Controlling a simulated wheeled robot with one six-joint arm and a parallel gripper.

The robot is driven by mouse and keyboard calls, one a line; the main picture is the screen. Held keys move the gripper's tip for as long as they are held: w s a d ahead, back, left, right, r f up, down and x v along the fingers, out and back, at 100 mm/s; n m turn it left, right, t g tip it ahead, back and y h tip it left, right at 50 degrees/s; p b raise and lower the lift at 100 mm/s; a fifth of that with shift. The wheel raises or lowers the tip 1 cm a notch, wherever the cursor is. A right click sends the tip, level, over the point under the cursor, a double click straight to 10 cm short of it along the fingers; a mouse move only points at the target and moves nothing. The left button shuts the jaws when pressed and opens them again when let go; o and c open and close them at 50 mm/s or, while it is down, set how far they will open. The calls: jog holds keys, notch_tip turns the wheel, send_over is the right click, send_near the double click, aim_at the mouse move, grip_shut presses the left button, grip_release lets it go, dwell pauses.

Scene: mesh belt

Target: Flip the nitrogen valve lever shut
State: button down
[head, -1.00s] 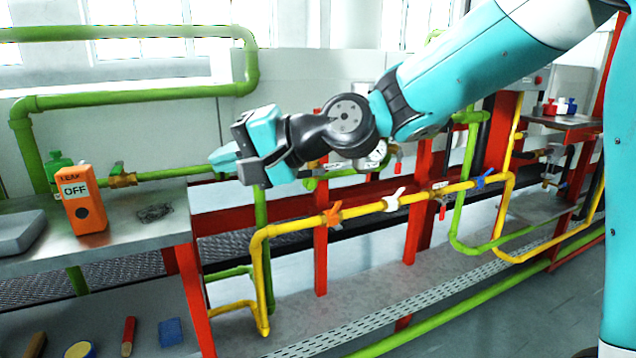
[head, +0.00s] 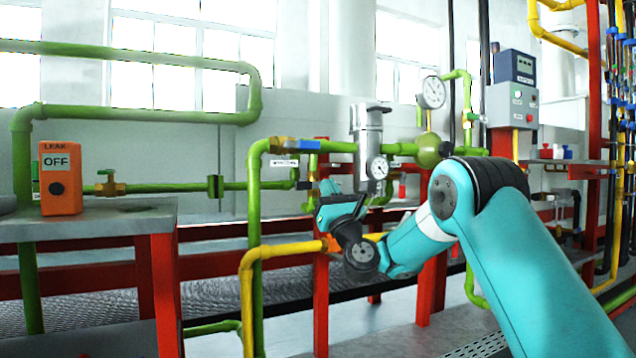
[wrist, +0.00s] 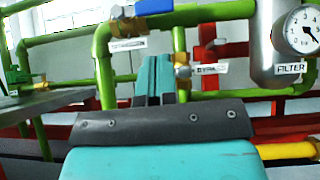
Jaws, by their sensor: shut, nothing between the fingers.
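A blue lever (head: 299,144) sits on a brass valve in the upper green pipe, lying roughly along the pipe. A white label (head: 284,163) hangs below it; its text is too small to read surely. The lever also shows at the top edge of the wrist view (wrist: 153,6), partly cut off, with the label (wrist: 128,44) below. My gripper (head: 327,190) is below and slightly right of the lever, apart from it. In the wrist view its teal fingers (wrist: 155,78) are together and empty, pointing toward the pipes.
A second brass valve by a BYPASS label (wrist: 209,69) is just right of my fingers. The filter (head: 368,130) with a gauge stands farther right. A yellow pipe (head: 290,249) runs below. An orange LEAK OFF box (head: 61,178) stands on the left bench.

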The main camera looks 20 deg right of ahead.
aim_at(302, 145)
jog(key=shift+d+f+m+h, duration=0.2)
jog(key=shift+d+m+h, duration=0.15)
jog(key=shift+m+h, duration=0.2)
jog(key=p+x, duration=1)
jog(key=p, duration=0.1)
jog(key=shift+p, duration=0.4)
